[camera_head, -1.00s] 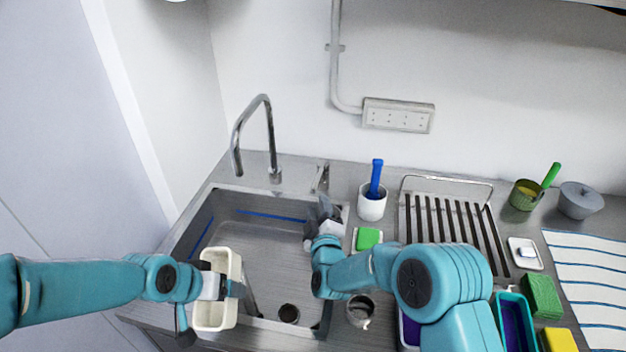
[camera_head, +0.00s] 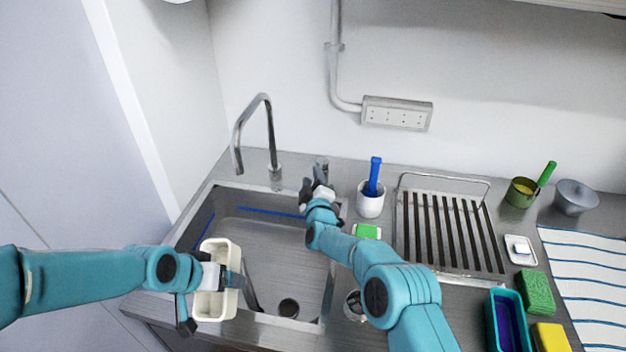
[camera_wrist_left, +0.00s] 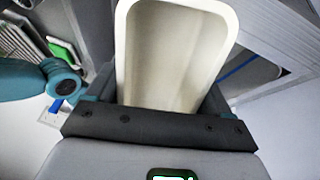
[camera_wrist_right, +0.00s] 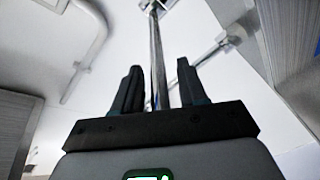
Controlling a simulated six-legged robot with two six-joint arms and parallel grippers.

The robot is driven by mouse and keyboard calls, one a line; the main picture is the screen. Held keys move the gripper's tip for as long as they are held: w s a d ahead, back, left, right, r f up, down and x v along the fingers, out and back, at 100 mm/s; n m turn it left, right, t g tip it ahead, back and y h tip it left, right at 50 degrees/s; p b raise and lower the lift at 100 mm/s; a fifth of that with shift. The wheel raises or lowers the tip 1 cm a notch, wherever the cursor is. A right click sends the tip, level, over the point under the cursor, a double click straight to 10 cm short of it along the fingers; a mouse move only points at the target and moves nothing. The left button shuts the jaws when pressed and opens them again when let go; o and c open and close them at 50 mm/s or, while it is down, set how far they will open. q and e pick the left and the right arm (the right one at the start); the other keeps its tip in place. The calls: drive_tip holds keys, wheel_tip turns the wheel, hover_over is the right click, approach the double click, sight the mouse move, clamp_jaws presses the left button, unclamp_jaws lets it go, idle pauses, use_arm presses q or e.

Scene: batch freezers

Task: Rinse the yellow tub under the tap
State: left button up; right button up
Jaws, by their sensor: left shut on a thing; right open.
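The tub (camera_head: 219,256), pale cream-yellow, hangs over the front left of the sink (camera_head: 270,262). It also shows in the left wrist view (camera_wrist_left: 175,55), empty as far as I see. My left gripper (camera_head: 228,279) is shut on its wall. The tall curved tap (camera_head: 270,130) stands behind the sink, its spout end well behind the tub; no water shows. My right gripper (camera_head: 316,184) is open at the sink's back right edge, close to the tap lever (camera_head: 322,165). In the right wrist view, a metal rod (camera_wrist_right: 157,50) lies ahead between the open fingers.
Right of the sink are a white cup (camera_head: 370,203) with a blue-handled brush, a green sponge (camera_head: 367,232) and a drying rack (camera_head: 450,235). A teal tub (camera_head: 507,322) and more sponges lie at the front right. A drain (camera_head: 288,308) shows in the sink.

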clamp_jaws()
use_arm(q)
wheel_tip(320, 180, down, 3)
drive_tip(key=b, duration=0.2)
drive_tip(key=shift+r+b, duration=0.15)
drive_tip(key=shift+b, duration=0.2)
use_arm(e)
drive_tip(key=shift+d+f+n+y, duration=0.2)
drive_tip(key=shift+d+n+y, duration=0.2)
drive_tip(key=shift+d+y, duration=0.15)
use_arm(q)
drive_tip(key=shift+f+b, duration=0.35)
use_arm(e)
drive_tip(key=shift+s+r+y, duration=0.1)
drive_tip(key=shift+r+y, duration=0.05)
drive_tip(key=shift+y, duration=0.2)
drive_tip(key=shift+r, duration=0.1)
use_arm(q)
drive_tip(key=shift+r, duration=0.1)
use_arm(e)
unclamp_jaws()
